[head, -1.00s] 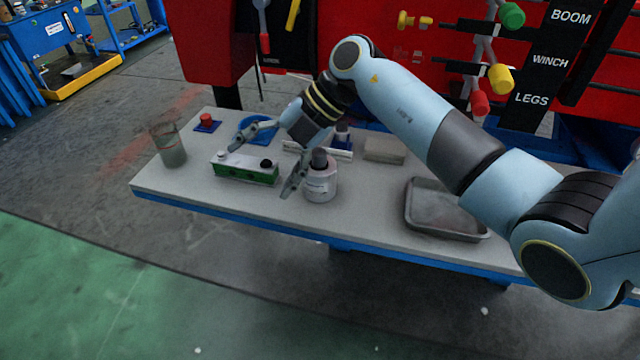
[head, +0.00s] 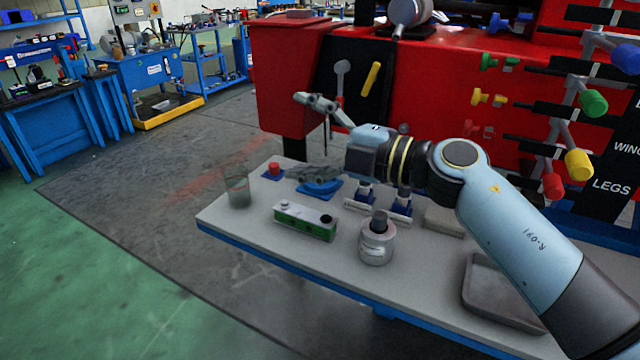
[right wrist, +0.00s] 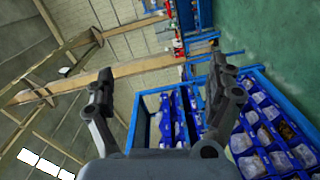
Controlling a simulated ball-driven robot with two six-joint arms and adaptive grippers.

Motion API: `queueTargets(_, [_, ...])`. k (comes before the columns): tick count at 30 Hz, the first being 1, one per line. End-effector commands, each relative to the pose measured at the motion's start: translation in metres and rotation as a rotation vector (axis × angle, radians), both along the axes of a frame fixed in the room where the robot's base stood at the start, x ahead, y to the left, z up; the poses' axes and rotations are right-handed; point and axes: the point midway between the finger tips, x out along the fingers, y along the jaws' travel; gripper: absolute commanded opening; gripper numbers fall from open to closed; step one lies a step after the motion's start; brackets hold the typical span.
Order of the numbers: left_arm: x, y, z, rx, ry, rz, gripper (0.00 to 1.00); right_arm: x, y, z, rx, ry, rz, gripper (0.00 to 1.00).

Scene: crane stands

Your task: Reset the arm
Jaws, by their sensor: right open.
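My right arm comes in from the lower right of the head view. In the right wrist view both fingers (right wrist: 160,63) are also well apart and empty, with shelving and the hall beyond. My left gripper is not in view.
A red crane body (head: 290,75) with coloured-handled levers stands behind. Open floor lies left.

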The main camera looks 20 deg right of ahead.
Motion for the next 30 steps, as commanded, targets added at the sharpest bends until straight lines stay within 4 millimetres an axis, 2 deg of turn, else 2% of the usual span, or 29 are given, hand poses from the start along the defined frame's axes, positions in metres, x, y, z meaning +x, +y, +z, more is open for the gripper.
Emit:
queueTargets(5, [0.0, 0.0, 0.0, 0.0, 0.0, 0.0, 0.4, 0.0, -0.003, 0.006, 0.028, -0.016, -0.027, 0.89])
queueTargets(8, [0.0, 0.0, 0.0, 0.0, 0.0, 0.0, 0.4, -0.002, -0.019, 0.028, 0.132, -0.064, -0.129, 0.89])
queueTargets(11, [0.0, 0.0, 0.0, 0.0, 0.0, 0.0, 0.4, -0.01, -0.057, 0.054, 0.313, -0.105, -0.331, 0.89])
queueTargets(12, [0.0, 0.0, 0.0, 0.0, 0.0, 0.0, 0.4, -0.017, -0.078, 0.06, 0.395, -0.104, -0.434, 0.89])
queueTargets(14, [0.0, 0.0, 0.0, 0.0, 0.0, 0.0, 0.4, -0.029, -0.112, 0.06, 0.515, -0.071, -0.597, 0.89])
queueTargets(16, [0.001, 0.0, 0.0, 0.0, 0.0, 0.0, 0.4, -0.049, -0.147, 0.045, 0.637, 0.016, -0.786, 0.89])
queueTargets(18, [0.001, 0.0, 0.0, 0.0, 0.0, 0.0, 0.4, -0.075, -0.172, 0.018, 0.734, 0.152, -0.965, 0.89])
queueTargets(20, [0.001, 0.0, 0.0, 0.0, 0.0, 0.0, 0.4, -0.101, -0.184, -0.011, 0.789, 0.297, -1.097, 0.89])
queueTargets(21, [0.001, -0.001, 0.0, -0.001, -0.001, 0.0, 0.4, -0.118, -0.186, -0.029, 0.812, 0.398, -1.167, 0.89])
queueTargets(24, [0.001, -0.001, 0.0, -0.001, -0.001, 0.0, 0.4, -0.16, -0.18, -0.067, 0.831, 0.633, -1.287, 0.89])
queueTargets(27, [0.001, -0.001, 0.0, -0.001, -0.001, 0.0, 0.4, -0.196, -0.166, -0.092, 0.818, 0.835, -1.352, 0.89])
queueTargets(30, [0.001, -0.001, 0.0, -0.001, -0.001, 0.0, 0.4, -0.228, -0.151, -0.108, 0.79, 1.007, -1.385, 0.89])
